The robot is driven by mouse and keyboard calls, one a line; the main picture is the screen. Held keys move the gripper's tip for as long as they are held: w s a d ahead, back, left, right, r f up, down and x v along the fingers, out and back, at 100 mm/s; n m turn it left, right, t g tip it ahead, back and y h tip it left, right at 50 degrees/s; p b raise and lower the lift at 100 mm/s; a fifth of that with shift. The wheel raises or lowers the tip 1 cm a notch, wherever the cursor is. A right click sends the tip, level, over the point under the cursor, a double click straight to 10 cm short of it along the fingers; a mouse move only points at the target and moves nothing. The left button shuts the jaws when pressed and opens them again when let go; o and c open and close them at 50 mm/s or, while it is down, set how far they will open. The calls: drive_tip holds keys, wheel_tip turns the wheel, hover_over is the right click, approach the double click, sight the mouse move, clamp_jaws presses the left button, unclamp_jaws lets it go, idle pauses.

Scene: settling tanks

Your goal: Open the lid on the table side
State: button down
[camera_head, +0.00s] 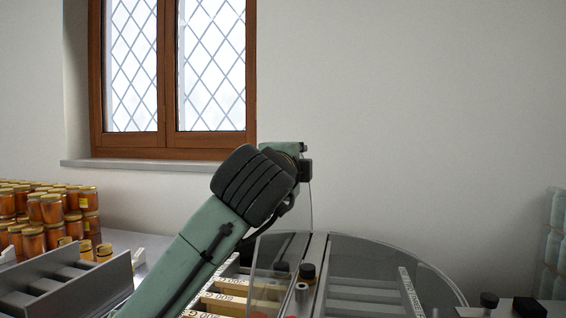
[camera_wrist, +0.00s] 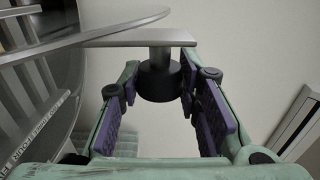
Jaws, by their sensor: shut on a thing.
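In the wrist view, the purple-padded fingers of my gripper (camera_wrist: 160,92) are closed around a black knob (camera_wrist: 158,66). The knob joins a flat grey strip (camera_wrist: 125,40) beside a clear curved lid (camera_wrist: 110,18). In the head view, a clear panel (camera_head: 307,210) stands up behind my wrist, so the table-side lid appears raised; its exact angle is hard to tell. My arm hides the fingers and held knob there. The other clear lid (camera_head: 375,262) lies flat on the right of the grey centre bar (camera_head: 312,275).
Stacked honey jars (camera_head: 50,215) stand on the table (camera_head: 118,238) at left, near a grey divided tray (camera_head: 75,285). Wooden frames (camera_head: 235,303) show inside the tank. A window (camera_head: 170,75) is in the wall behind.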

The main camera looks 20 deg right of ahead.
drive_tip(key=shift+s+d, duration=0.1)
drive_tip(key=c, duration=1.2)
unclamp_jaws()
drive_tip(key=v, duration=1.2)
